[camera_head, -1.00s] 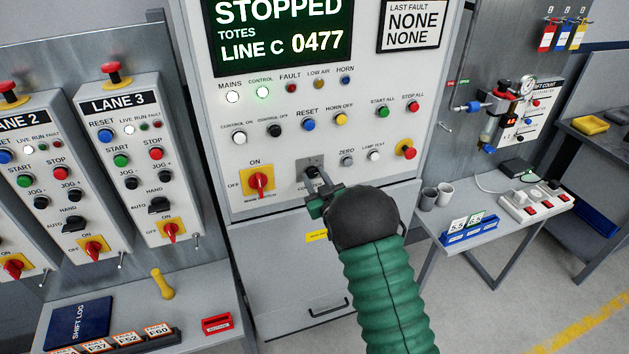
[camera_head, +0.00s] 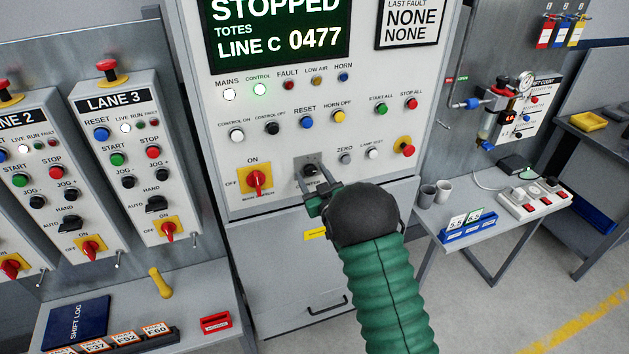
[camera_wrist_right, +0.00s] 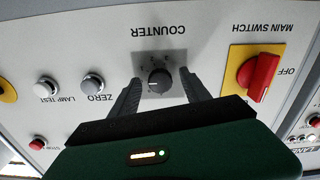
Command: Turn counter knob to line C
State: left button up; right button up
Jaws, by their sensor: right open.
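The counter knob (camera_head: 310,169) is a small black dial on a grey plate low on the main panel. In the right wrist view, which is upside down, the knob (camera_wrist_right: 159,79) sits under the COUNTER label, between my fingertips and apart from them. My right gripper (camera_head: 317,190) is open just in front of the knob; its two dark fingers (camera_wrist_right: 159,90) point at the panel on either side. The display (camera_head: 279,27) reads STOPPED, TOTES, LINE C 0477. The letters around the knob are too small to read. My left gripper is not in view.
The yellow and red main switch (camera_head: 258,180) is left of the knob. The zero button (camera_head: 345,157) and lamp test button (camera_head: 373,154) are close on its right. Lane panels (camera_head: 130,150) stand at left, and a side table (camera_head: 480,210) with cups stands at right.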

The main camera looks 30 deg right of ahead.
jog(key=b+v, duration=0.2)
jog(key=v, duration=1.4)
jog(key=shift+s+f, duration=0.2)
jog(key=shift+s, duration=0.1)
